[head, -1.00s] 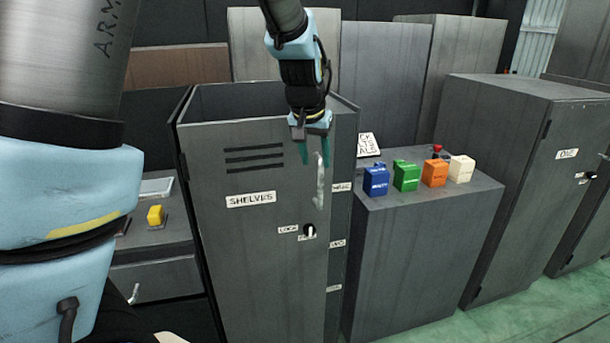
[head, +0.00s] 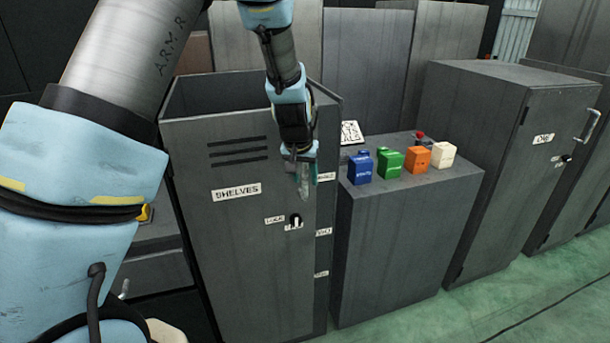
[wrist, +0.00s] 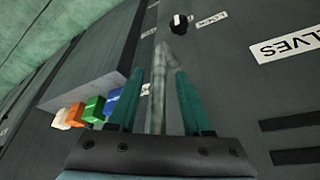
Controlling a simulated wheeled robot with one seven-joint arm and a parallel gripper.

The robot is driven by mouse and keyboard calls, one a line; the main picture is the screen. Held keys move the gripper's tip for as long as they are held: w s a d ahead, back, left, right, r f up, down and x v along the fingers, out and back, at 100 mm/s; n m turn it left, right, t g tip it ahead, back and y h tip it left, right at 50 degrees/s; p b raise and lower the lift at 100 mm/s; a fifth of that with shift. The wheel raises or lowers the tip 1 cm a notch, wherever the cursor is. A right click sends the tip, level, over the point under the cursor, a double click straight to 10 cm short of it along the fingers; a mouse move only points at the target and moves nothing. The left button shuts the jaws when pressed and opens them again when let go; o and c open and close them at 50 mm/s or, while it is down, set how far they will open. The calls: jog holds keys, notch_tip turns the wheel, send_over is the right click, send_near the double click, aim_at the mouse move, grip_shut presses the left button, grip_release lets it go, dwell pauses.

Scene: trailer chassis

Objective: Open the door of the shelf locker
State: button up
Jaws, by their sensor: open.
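The shelf locker's grey door (head: 235,260) carries a "SHELVES" label (head: 236,192) and appears closed. Its upright metal handle (head: 304,180) is near the right edge. It also shows in the wrist view (wrist: 158,85), running between my two teal fingers. My gripper (head: 304,172) is open, pointing down at the handle, with one finger on either side. I cannot tell whether either finger touches the handle. A round black lock knob (head: 295,221) with a white pointer sits below the handle. It shows at the top of the wrist view (wrist: 178,22).
A lower grey cabinet (head: 405,240) stands to the right, with blue (head: 360,168), green (head: 390,163), orange (head: 417,158) and white (head: 443,155) boxes on top. A taller locker (head: 500,150) stands farther right. Green floor (head: 400,322) is open in front.

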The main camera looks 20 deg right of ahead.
grip_shut()
dwell(0.3)
dwell(1.1)
